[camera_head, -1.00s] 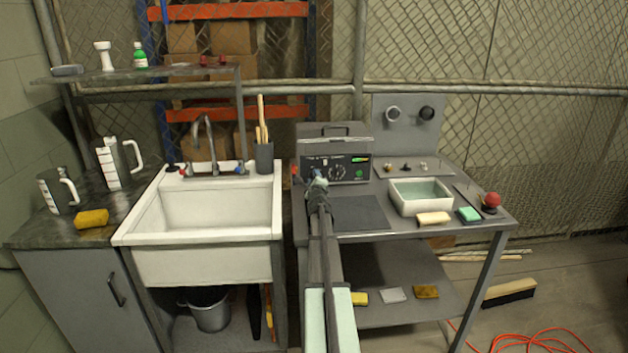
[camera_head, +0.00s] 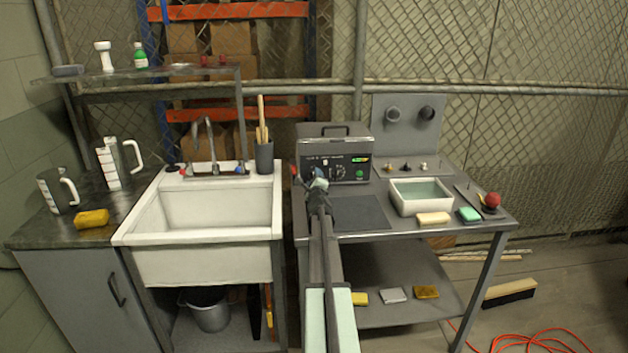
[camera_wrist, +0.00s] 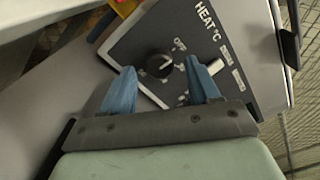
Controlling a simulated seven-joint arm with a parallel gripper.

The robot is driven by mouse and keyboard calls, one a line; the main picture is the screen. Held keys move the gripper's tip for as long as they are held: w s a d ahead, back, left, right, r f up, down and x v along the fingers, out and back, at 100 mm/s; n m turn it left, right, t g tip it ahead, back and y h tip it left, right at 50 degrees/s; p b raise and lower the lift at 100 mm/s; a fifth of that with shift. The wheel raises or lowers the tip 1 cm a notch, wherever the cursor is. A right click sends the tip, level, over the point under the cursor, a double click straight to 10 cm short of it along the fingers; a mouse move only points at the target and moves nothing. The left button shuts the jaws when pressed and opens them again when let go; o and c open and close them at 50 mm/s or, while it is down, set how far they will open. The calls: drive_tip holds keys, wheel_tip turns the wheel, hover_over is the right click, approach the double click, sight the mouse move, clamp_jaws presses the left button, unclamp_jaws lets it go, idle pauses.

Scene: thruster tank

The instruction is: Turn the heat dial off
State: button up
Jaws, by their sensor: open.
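The grey heated tank unit (camera_head: 349,148) stands at the back of the metal table, with its dark control panel facing me. In the wrist view the panel (camera_wrist: 138,42) is tilted and reads "HEAT °C". A round black dial (camera_wrist: 159,65) shows beside an "OFF" mark. My gripper (camera_wrist: 160,66) is open, and its two blue fingers appear on either side of this dial; contact cannot be told. In the head view my gripper (camera_head: 318,180) is in front of the panel's lower left.
A white basin (camera_head: 421,197) stands right of the unit, with a cream block (camera_head: 433,218) and a green block (camera_head: 470,214) in front. A sink (camera_head: 205,212) is on the left. A dark flat plate (camera_head: 360,212) lies before the unit.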

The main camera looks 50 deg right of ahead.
drive_tip(key=v, duration=1.3)
drive_tip(key=shift+r, duration=0.1)
